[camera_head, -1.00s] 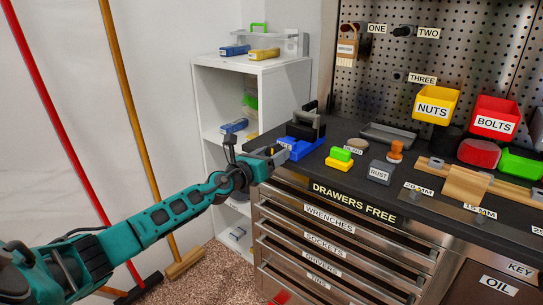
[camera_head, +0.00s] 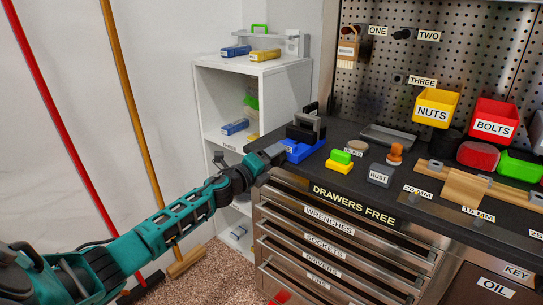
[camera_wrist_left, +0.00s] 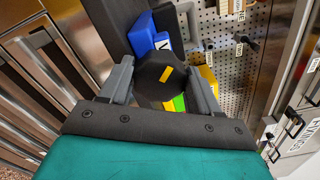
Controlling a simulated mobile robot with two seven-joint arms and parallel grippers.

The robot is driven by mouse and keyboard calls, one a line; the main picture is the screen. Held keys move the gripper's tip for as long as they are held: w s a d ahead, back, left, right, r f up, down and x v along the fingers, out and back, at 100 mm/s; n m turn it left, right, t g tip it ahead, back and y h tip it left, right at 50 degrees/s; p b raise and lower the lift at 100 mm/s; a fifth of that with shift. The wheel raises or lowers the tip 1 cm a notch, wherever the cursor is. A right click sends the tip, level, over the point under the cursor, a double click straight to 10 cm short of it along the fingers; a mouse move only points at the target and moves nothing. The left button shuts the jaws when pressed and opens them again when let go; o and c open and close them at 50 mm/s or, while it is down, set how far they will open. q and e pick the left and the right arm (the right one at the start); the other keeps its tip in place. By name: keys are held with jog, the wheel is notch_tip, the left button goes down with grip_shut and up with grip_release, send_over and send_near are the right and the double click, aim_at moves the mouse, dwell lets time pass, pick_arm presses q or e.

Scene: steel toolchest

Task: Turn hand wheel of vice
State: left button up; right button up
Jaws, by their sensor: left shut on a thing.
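The vice (camera_head: 303,135), with a blue base and dark grey jaws, stands on the left end of the dark worktop. In the left wrist view, its black hand wheel (camera_wrist_left: 160,78) with a yellow mark sits between my two fingers, and part of the blue base (camera_wrist_left: 142,35) shows behind it. My left gripper (camera_head: 272,153) reaches in from the left at the worktop edge and is shut on the hand wheel. In the head view, the gripper hides the wheel. My right gripper is not in view.
Yellow and green blocks (camera_head: 340,160), a RUST box (camera_head: 380,173) and an orange-handled stamp (camera_head: 395,153) stand right of the vice. A grey tray (camera_head: 388,136) lies behind. Drawers (camera_head: 330,235) are below. A white shelf (camera_head: 250,80) stands behind left.

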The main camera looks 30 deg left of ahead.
pick_arm(q)
jog(key=shift+n+p, duration=0.3)
jog(key=shift+n, duration=0.9)
jog(key=o, duration=1)
jog(key=shift+c, duration=0.2)
jog(key=shift+s+f, duration=0.1)
jog(key=shift+s, duration=0.05)
jog(key=s+a, duration=0.1)
jog(key=s, duration=1.1)
jog(key=shift+s, duration=0.3)
